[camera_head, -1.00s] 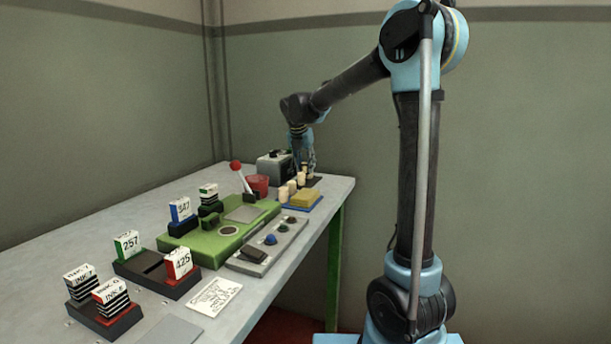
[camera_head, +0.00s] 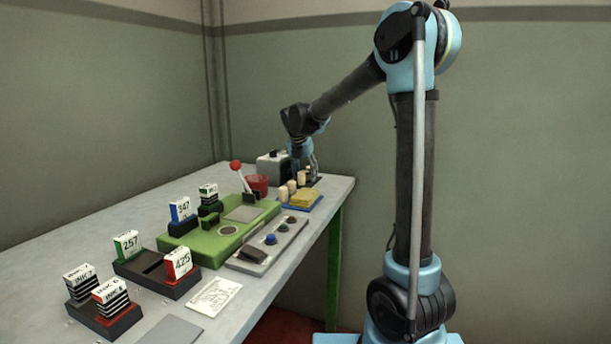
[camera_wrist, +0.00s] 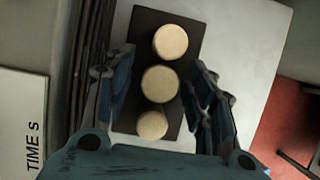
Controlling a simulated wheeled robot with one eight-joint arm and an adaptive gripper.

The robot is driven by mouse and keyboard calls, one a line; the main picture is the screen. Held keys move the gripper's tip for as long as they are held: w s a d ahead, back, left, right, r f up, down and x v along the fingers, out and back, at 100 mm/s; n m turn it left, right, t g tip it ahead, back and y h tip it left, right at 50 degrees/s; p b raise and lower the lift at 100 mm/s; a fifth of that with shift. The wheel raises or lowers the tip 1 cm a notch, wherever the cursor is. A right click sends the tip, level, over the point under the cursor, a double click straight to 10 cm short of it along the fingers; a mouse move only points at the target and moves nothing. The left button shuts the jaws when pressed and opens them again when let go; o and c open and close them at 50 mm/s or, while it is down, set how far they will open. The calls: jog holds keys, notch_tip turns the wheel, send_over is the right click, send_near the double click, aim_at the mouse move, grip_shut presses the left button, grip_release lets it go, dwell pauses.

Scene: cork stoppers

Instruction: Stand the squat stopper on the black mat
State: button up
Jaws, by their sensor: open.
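In the wrist view three pale round cork stoppers show from above in a row: an upper one (camera_wrist: 170,42), a middle one (camera_wrist: 160,84) and a lower one (camera_wrist: 152,125). They appear over the black mat (camera_wrist: 191,30). The middle one looks widest; the top-down view does not show which is squat. My gripper (camera_wrist: 160,76) is open, its fingers on either side of the row, apart from the stoppers. In the head view my gripper (camera_head: 311,171) is low at the table's far end, partly hiding a stopper; other stoppers (camera_head: 292,187) stand nearer.
A yellow block on a blue base (camera_head: 304,199) lies beside the stoppers. A red container (camera_head: 257,184), a red-knobbed lever (camera_head: 236,166) and a grey box (camera_head: 271,167) are to the left. The green machine (camera_head: 212,235) fills mid-table. The table edge is close on the right.

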jog(key=v, duration=1.2)
jog(key=s+d+f+m, duration=0.2)
jog(key=s+d+m, duration=0.4)
jog(key=d, duration=0.3)
jog(key=s+d+f+m+g, duration=0.1)
jog(key=s+d+f+m, duration=0.35)
jog(key=s, duration=0.25)
jog(key=s+d+f+m+y, duration=0.1)
jog(key=s+d+f+m, duration=0.35)
jog(key=s+m, duration=0.2)
jog(key=s+d+f+m+g, duration=0.1)
jog(key=s+d+f+m, duration=0.35)
jog(key=s, duration=0.25)
jog(key=s+d+f+m, duration=0.3)
jog(key=s+f+m, duration=0.6)
jog(key=s+m, duration=0.1)
jog(key=shift+f+y, duration=0.3)
jog(key=shift+f, duration=0.1)
jog(key=shift+d, duration=0.1)
